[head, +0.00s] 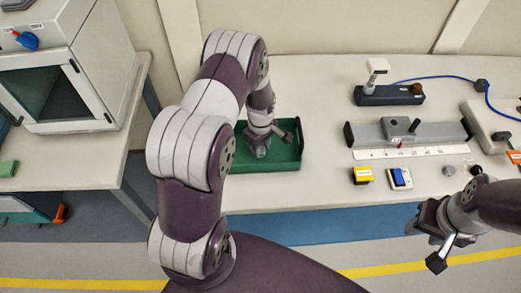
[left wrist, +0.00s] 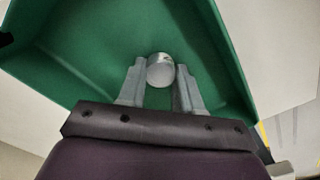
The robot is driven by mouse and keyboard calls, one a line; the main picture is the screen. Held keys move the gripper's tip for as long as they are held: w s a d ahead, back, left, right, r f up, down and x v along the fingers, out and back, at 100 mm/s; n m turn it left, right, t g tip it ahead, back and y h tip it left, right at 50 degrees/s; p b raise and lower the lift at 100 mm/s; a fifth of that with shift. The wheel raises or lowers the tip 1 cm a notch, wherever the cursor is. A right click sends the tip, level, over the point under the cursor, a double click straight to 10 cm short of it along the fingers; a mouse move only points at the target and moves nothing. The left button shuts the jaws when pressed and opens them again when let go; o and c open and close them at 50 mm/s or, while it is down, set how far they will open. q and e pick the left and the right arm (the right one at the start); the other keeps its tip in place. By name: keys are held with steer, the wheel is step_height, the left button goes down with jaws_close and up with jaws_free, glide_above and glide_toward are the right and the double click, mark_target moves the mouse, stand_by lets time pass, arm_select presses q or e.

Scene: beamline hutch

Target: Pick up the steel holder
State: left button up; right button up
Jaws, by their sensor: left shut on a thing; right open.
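The steel holder (left wrist: 160,70), a small round shiny metal piece, sits between the two fingers of my left gripper (left wrist: 159,86) in the left wrist view. The gripper is shut on it, low inside the green tray (left wrist: 75,40). In the head view my left gripper (head: 260,153) reaches down into the green tray (head: 290,153), and the holder is hidden by the arm. I cannot tell whether the holder touches the tray floor. My right gripper (head: 436,236) is open and empty, off the front edge of the table at the right.
On the white table (head: 325,188) right of the tray are a grey rail fixture (head: 430,132), a white marked strip (head: 400,153), a yellow box (head: 362,175), a blue-and-white device (head: 400,178) and a dark stand (head: 388,96) with a blue cable. A white cabinet (head: 95,45) stands left.

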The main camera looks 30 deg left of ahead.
mark_target(264, 151)
arm_select(q)
steer(key=shift+r, duration=0.1)
steer(key=shift+r, duration=0.3)
steer(key=r, duration=0.2)
steer(key=d+r+b, duration=0.1)
steer(key=r, duration=0.1)
steer(key=shift+d, duration=0.1)
steer(key=s+d+r+b, duration=0.1)
steer(key=s+d+r, duration=0.1)
steer(key=d+r, duration=0.4)
steer(key=d, duration=0.4)
steer(key=shift+s+r, duration=0.15)
steer(key=shift+s, duration=0.2)
steer(key=shift+d, duration=0.1)
